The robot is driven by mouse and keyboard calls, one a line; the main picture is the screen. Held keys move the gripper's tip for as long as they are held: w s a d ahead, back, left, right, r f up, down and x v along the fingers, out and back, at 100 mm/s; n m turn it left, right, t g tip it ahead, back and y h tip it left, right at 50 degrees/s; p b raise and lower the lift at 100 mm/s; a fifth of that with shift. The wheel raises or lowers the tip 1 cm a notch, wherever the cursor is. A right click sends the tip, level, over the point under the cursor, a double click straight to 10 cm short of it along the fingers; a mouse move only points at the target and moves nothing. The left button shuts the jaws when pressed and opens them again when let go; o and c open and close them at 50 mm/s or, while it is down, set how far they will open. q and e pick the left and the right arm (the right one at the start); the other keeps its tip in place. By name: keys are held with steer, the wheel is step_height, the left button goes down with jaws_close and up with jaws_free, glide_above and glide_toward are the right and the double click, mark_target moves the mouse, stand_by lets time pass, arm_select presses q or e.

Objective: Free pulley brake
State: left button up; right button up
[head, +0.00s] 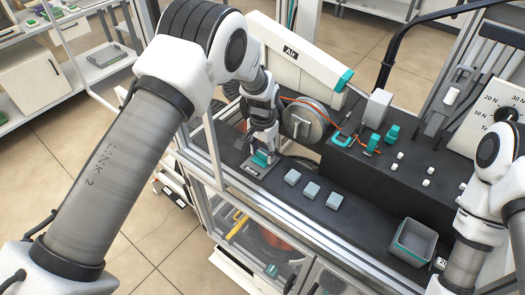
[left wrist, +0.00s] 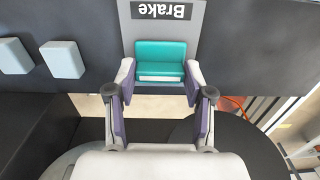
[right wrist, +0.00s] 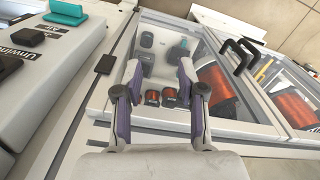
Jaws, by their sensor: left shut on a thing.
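The brake is a teal lever (head: 261,158) on a grey plate (head: 249,170) at the left part of the dark bench. In the left wrist view, the teal lever (left wrist: 160,58) sits below the label "Brake" on its plate (left wrist: 160,30). My left gripper (left wrist: 158,72) is shut on the lever, one finger at each side. A round grey pulley (head: 305,122) stands just behind, with orange wire by it. My right gripper (right wrist: 159,70) is open and empty above the front of a glazed cabinet (right wrist: 220,115); its fingers are not visible in the head view.
Several pale grey square blocks (head: 311,190) lie in a row right of the brake. A grey bin (head: 414,242) stands at the right. A metal frame post (head: 212,150) stands close left of the left gripper.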

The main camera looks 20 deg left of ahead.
mark_target(263, 153)
arm_select(q)
steer(key=shift+s+f, duration=0.15)
steer(key=o, duration=1.2)
steer(key=shift+c, duration=0.2)
steer(key=shift+w, duration=0.2)
step_height(263, 153, up, 12)
steer(key=shift+w, duration=0.1)
